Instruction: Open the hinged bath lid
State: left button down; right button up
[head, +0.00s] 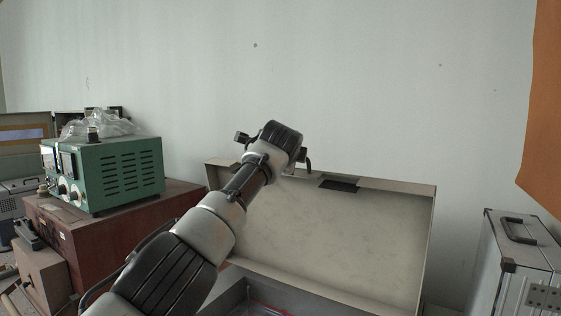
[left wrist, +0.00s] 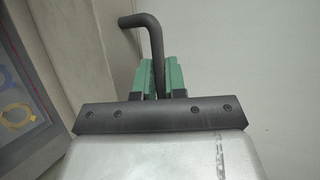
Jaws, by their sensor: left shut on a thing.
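The bath lid (head: 350,235) is a beige panel with a raised rim. It stands steeply raised behind the bath (head: 237,295), its pale inner face toward me. My left gripper is at the lid's upper left edge in the head view, its fingers mostly hidden behind my wrist. In the left wrist view, the green fingers of my left gripper (left wrist: 158,75) are shut on a dark bent handle bar (left wrist: 152,42). Part of the handle (head: 308,164) also shows beside my wrist in the head view. My right gripper is not in view.
A green instrument (head: 125,170) with a clear plastic bag on top stands on a reddish-brown box (head: 100,235) at left. A silver case (head: 520,260) stands at right, below an orange panel (head: 543,110). A pale wall is close behind the lid.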

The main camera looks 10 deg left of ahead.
pick_arm(q)
jog(key=shift+w, duration=0.2)
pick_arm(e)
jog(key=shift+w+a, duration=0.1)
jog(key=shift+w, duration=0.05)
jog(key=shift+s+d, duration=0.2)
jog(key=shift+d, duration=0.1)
pick_arm(q)
jog(key=c, duration=1.2)
grip_release()
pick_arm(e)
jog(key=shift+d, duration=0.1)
pick_arm(q)
jog(key=s+b, duration=0.2)
jog(key=b, duration=0.2)
jog(key=shift+s+d, duration=0.1)
jog(key=shift+s, duration=0.05)
jog(key=r+b+v, duration=0.1)
jog(key=b+v, duration=0.4)
jog(key=v, duration=0.3)
jog(key=shift+s, duration=0.15)
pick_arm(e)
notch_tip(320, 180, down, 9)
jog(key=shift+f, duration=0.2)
